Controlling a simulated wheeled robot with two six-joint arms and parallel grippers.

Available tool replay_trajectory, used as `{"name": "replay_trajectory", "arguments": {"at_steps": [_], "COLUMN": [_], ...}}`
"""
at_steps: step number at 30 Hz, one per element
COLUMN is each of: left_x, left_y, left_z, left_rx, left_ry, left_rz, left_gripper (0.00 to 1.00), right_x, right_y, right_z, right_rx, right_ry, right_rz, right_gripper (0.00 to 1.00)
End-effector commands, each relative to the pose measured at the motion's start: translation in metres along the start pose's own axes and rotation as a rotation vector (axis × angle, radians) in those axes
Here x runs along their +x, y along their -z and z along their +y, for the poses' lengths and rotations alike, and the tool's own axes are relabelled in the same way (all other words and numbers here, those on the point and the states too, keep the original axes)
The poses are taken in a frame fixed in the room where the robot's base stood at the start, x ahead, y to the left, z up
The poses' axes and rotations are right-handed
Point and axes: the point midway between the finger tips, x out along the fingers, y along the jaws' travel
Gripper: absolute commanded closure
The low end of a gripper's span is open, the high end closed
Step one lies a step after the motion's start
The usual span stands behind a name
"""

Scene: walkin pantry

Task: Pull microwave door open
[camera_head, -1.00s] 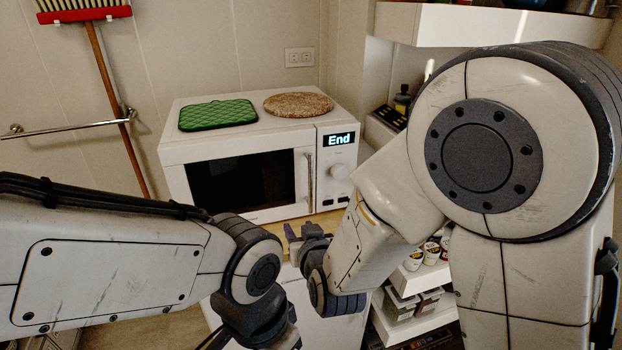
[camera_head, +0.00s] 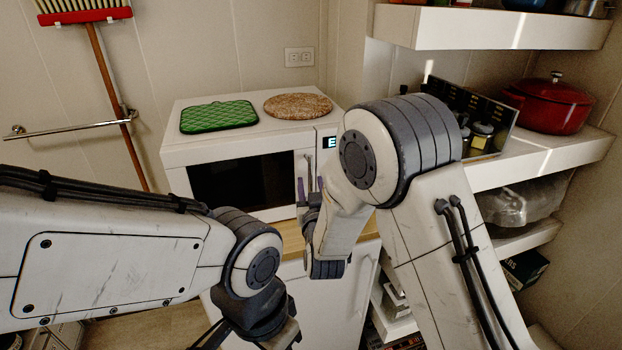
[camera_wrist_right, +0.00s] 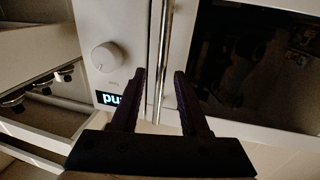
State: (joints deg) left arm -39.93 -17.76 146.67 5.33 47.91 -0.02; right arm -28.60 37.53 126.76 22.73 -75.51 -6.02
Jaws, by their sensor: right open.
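The white microwave (camera_head: 185,153) stands on a wooden counter. Its dark-windowed door (camera_head: 240,180) is shut, with a vertical handle (camera_head: 310,165) at its right edge. The right wrist view shows the handle bar (camera_wrist_right: 161,45) and the dark window (camera_wrist_right: 265,60). My right gripper (camera_head: 306,188) is at the handle, open. In the right wrist view its two fingers (camera_wrist_right: 160,75) lie on either side of the handle bar, with gaps visible. My left gripper (camera_head: 245,338) hangs low at the bottom of the head view; its fingers are partly cut off and unclear.
A green quilted pad (camera_head: 218,116) and a round brown mat (camera_head: 298,105) lie on top of the microwave. Shelves with a red pot (camera_head: 552,105) stand to the right. A broom (camera_head: 110,95) and a wall rail (camera_head: 60,129) are at the left. My right arm covers part of the control panel.

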Motion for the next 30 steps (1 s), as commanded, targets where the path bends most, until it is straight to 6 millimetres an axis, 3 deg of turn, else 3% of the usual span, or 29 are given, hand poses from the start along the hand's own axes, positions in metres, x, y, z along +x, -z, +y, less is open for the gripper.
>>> {"name": "replay_trajectory", "arguments": {"at_steps": [4, 12, 13, 16, 17, 30], "left_x": [-0.0033, -0.0030, -0.0030, -0.0030, -0.0030, -0.0030], "left_y": [0.0002, 0.0001, 0.0001, 0.0001, 0.0001, 0.0001], "left_z": [0.0002, 0.0002, 0.0002, 0.0002, 0.0002, 0.0002], "left_rx": [0.000, 0.000, 0.000, 0.000, 0.000, 0.000], "left_ry": [0.000, 0.000, 0.000, 0.000, 0.000, 0.000], "left_rz": [0.000, 0.000, 0.000, 0.000, 0.000, 0.000], "left_gripper": [1.00, 1.00, 1.00, 1.00, 1.00, 1.00], "right_x": [0.0106, 0.0122, 0.0122, 0.0121, 0.0121, 0.0119], "right_y": [0.0002, -0.0005, -0.0005, -0.0005, -0.0004, -0.0003], "right_z": [0.0001, -0.0002, -0.0002, -0.0002, -0.0002, -0.0003], "right_rx": [0.000, 0.000, 0.000, 0.000, 0.000, 0.000], "right_ry": [0.000, 0.001, 0.001, 0.001, 0.001, 0.001], "right_rz": [-0.001, -0.001, -0.001, -0.001, -0.001, -0.001], "right_gripper": [0.55, 0.55, 0.59, 0.97, 1.00, 1.00]}}
